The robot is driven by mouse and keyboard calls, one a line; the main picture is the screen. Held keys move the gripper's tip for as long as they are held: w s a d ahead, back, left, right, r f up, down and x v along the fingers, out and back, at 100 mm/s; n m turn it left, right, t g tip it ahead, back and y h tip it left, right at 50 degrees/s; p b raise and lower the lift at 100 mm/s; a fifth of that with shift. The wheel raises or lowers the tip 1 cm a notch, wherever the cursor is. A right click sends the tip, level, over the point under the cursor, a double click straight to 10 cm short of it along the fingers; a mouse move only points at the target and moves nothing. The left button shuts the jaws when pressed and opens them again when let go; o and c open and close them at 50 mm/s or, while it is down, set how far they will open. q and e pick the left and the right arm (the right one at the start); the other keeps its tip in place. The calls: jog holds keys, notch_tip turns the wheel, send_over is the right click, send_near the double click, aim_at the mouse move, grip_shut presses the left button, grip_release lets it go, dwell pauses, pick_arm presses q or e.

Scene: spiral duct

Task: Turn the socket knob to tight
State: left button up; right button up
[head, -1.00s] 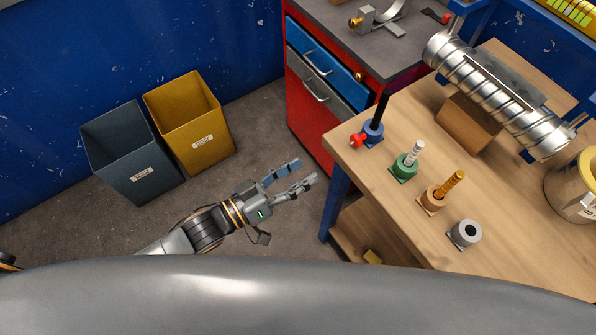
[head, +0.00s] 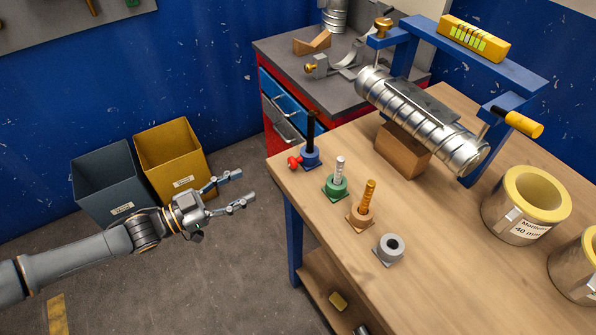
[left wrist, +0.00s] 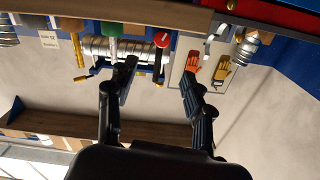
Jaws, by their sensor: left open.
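A blue socket (head: 311,157) holding an upright black rod stands at the near-left corner of the wooden workbench (head: 440,270). A red knob (head: 295,162) sticks out of its left side. In the left wrist view a red knob (left wrist: 161,39) shows near the top, beyond the fingers. My left gripper (head: 246,187) is open and empty, left of the bench and apart from the knob; its fingers also show in the left wrist view (left wrist: 158,78). The knob's tight or loose setting cannot be read. My right gripper is not in view.
Green (head: 335,186), tan (head: 360,218) and grey (head: 389,249) sockets line the bench edge. A spiral duct (head: 420,122) lies behind them under a blue frame (head: 470,55). Yellow (head: 170,148) and dark grey (head: 103,180) bins stand on the floor. Floor before the bench is clear.

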aim_at(290, 163)
pick_arm(q)
jog(key=p+x, duration=0.2)
jog(key=x, duration=1)
jog(key=shift+w, duration=0.15)
jog(key=shift+w+d+p, duration=0.25)
jog(key=shift+d+p, duration=0.05)
jog(key=shift+f, duration=0.1)
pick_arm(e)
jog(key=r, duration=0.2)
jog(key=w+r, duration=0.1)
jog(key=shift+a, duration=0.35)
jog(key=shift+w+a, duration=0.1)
